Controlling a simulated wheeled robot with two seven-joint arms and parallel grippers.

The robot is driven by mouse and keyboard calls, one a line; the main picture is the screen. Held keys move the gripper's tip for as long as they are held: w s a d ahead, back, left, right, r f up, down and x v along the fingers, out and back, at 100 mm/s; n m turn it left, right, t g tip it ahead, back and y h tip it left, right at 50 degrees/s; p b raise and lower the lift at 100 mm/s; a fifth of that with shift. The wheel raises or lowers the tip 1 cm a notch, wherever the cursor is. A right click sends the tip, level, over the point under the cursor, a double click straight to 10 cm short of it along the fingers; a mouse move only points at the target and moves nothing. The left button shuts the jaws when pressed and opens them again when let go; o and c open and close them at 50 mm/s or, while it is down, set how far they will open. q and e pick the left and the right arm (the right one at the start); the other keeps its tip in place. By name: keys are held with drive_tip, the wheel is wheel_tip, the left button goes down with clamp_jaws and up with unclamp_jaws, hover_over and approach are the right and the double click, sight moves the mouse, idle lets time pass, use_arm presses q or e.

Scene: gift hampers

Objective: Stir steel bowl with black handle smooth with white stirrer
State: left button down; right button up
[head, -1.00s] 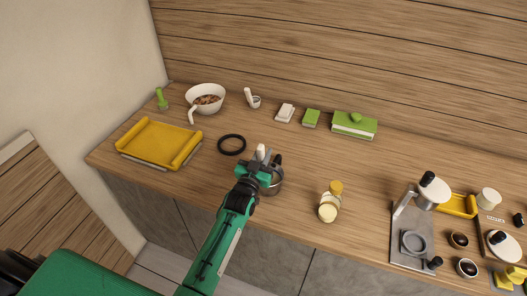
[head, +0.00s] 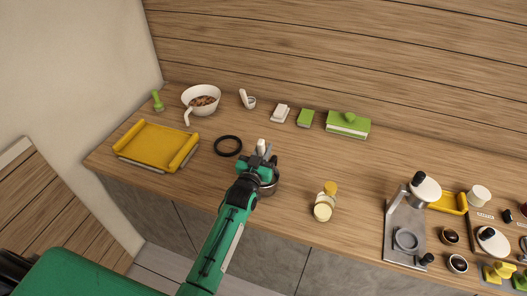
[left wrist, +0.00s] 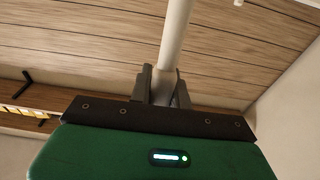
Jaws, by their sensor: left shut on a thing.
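My left gripper (head: 265,160) is over the steel bowl (head: 268,187) near the counter's front edge and hides most of it. The bowl's black handle shows only in part or is covered. The gripper is shut on the white stirrer (head: 261,146), whose top sticks up above the fingers. In the left wrist view the white stirrer (left wrist: 174,38) rises between the two grey fingers (left wrist: 162,86). The stirrer's lower end is hidden, so I cannot tell how deep it sits in the bowl. My right gripper is not in view.
A white bowl (head: 201,98) and green-topped box (head: 348,125) stand behind. Coffee equipment (head: 404,238) is far right.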

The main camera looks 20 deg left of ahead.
sight(262, 139)
use_arm(q)
wheel_tip(262, 139, up, 3)
drive_tip(key=shift+r+p, duration=0.15)
drive_tip(key=shift+p, duration=0.8)
drive_tip(key=shift+r, duration=1.25)
drive_tip(key=shift+a+r, duration=0.1)
wheel_tip(262, 139, up, 4)
drive_tip(key=shift+r, duration=0.15)
